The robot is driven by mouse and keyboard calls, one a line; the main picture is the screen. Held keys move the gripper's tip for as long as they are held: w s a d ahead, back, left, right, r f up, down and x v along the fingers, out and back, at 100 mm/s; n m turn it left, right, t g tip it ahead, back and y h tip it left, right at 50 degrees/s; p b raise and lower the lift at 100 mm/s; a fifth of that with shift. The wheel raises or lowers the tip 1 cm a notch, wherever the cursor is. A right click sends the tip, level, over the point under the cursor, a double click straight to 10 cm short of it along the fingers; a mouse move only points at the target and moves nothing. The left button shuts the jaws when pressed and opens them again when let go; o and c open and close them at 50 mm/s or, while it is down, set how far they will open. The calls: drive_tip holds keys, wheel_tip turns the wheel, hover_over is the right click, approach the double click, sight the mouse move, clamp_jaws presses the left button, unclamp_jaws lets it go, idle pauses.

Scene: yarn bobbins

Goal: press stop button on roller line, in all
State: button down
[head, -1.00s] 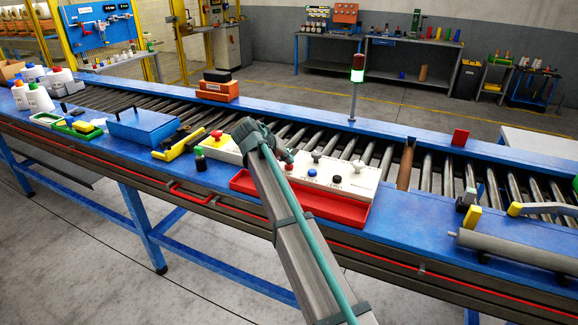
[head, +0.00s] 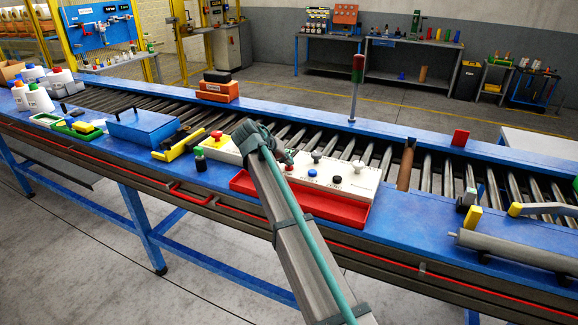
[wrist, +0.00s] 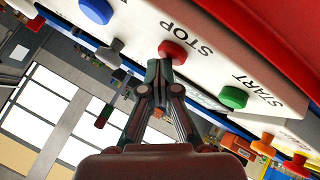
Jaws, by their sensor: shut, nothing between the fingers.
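The white control panel (head: 345,182) sits on the blue rail of the roller line, with a red tray along its front. In the wrist view the red button (wrist: 172,50) is beside the word STOP, and the green button (wrist: 233,97) is beside START. My gripper (wrist: 159,68) is shut and empty, its fingertips at the red button's near edge. They seem to touch it, but whether it is pressed in cannot be told. In the head view my arm covers the panel's left part. The signal lamp (head: 358,68) behind the line shows no glow.
A blue button (wrist: 96,10) and several knobs share the panel. Left of my arm are a box with a red mushroom button (head: 217,136) and a blue box (head: 143,126). A grey roller (head: 515,249) lies on the right. Rollers fill the line behind the panel.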

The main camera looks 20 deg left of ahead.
sight(287, 167)
drive_tip(key=shift+r, duration=0.85)
drive_tip(key=shift+p, duration=0.3)
drive_tip(key=shift+r+p, duration=0.9)
drive_tip(key=shift+r, duration=1.65)
